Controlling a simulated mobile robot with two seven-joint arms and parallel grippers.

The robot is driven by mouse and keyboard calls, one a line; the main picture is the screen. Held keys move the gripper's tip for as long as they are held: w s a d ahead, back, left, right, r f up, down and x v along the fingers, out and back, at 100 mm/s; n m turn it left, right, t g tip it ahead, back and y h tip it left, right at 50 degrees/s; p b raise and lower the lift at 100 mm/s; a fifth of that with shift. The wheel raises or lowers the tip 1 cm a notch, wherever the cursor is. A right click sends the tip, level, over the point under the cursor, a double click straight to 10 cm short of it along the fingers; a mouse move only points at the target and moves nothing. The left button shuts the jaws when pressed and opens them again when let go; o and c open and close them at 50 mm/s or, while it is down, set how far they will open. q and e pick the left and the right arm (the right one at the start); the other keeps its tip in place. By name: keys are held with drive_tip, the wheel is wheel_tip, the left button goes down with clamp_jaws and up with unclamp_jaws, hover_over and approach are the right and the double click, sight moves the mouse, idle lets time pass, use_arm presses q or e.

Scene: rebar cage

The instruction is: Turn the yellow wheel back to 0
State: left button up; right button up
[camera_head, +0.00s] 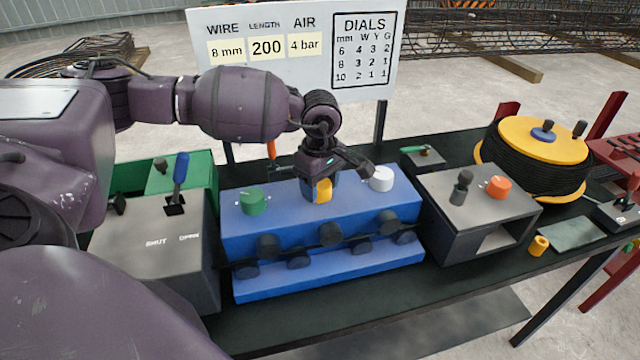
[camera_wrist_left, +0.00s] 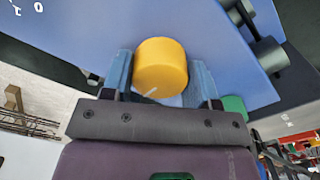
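The yellow wheel (camera_head: 323,189) sits on top of the blue straightener block (camera_head: 290,238), between a green wheel (camera_head: 253,201) and a white wheel (camera_head: 381,179). My left gripper (camera_head: 321,184) reaches down over the yellow wheel from above. In the left wrist view the yellow wheel (camera_wrist_left: 160,66) lies between the two blue-grey fingers of the left gripper (camera_wrist_left: 160,82), with a pale pointer mark on its lower face. The fingers stand on both sides of it; whether both press on it is hard to tell. The wheel's scale is hidden. My right gripper is not in view.
A sign (camera_head: 297,45) with a dial table stands behind. A grey box (camera_head: 155,250) with a blue lever is left, a grey box (camera_head: 478,210) with an orange knob is right. Black rollers line the block's front. A yellow-topped coil (camera_head: 543,140) stands far right.

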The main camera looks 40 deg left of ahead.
use_arm(q)
drive_tip(key=shift+c, duration=1.1)
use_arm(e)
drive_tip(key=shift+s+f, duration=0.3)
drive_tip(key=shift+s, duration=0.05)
